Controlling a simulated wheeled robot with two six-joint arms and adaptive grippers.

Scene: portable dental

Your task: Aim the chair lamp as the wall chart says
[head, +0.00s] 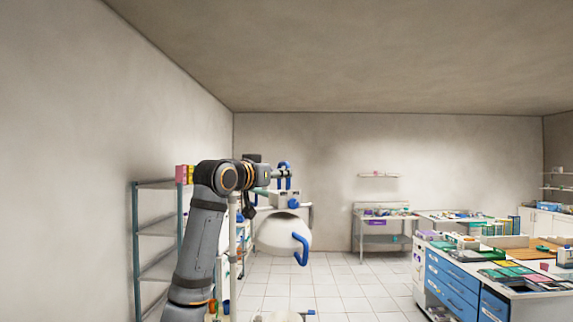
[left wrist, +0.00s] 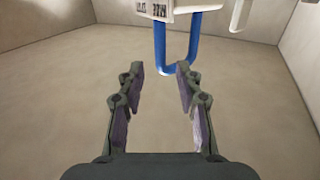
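A white rounded head (head: 280,233) with a blue looped handle (head: 301,246) hangs below my left wrist in the head view; it looks like the chair lamp. A second blue piece (head: 286,168) shows at my left gripper (head: 284,174). In the left wrist view, a blue U-shaped handle (left wrist: 160,45) hangs from a white box (left wrist: 170,9) with dark markings. My left gripper (left wrist: 160,72) is open; the handle's lower bend is near its right fingertip, and I cannot tell if they touch. No wall chart is readable. My right gripper is not in view.
A grey shelf rack (head: 135,240) stands against the left wall. A blue-drawered counter (head: 452,283) covered with items is at the right. A bench (head: 382,240) stands at the back wall. The tiled floor (head: 350,285) between them is clear.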

